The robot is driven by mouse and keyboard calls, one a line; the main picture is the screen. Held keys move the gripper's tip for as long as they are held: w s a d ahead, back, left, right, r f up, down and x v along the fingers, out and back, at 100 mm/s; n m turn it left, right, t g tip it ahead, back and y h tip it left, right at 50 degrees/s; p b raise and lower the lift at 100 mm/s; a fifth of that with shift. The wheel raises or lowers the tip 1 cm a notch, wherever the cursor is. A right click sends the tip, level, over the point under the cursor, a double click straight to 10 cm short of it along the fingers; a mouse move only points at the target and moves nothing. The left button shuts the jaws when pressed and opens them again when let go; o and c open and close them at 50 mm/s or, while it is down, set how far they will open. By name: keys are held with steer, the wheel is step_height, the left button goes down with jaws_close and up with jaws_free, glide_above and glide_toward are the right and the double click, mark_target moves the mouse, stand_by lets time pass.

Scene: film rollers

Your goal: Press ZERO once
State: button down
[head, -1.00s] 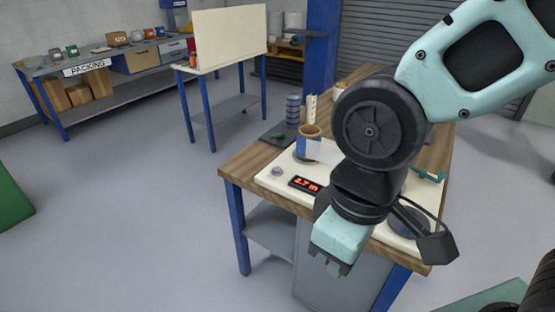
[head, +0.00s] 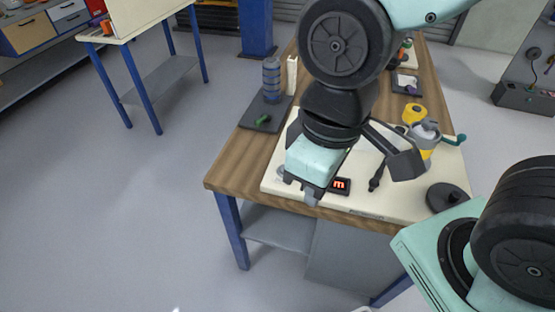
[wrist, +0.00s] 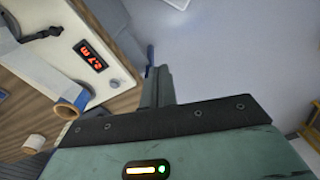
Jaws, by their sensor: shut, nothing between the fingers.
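A black display (head: 341,186) with red characters sits on the cream board (head: 398,205); my gripper partly covers it in the head view. In the wrist view the display (wrist: 90,55) reads about 2.7 m. A small round grey button (wrist: 117,83) lies beside the display on the board; no ZERO label is legible. In the head view my gripper mostly hides that spot. My gripper (head: 300,194) is shut and empty, pointing down in front of the display's left side near the board's front edge. Its fingers also show in the wrist view (wrist: 157,86), apart from the button.
A brown roll core (wrist: 68,109) shows in the wrist view, hidden behind my arm in the head view. A yellow-and-grey tool (head: 421,135) and a dark disc (head: 445,197) stand at the board's right. A dark mat (head: 262,115) lies at the back left.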

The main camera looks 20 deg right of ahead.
steer(key=w+d+f+n+t+y, duration=0.1)
steer(key=w+d+f+n+t, duration=0.15)
steer(key=w, duration=0.85)
steer(key=w+d+f+n+t+y, duration=0.15)
steer(key=w+f+n, duration=0.25)
steer(key=w, duration=0.7)
steer(key=w+d+f+n+y, duration=0.3)
steer(key=w+f+n+y, duration=0.1)
steer(key=f+n, duration=0.4)
steer(key=shift+d+f+y+p, duration=0.3)
steer(key=shift+y+p, duration=0.15)
steer(key=shift+y, duration=0.2)
steer(key=shift+w, duration=0.1)
step_height(320, 180, down, 9)
steer(key=b, duration=0.8)
steer(key=shift+a+r, duration=0.1)
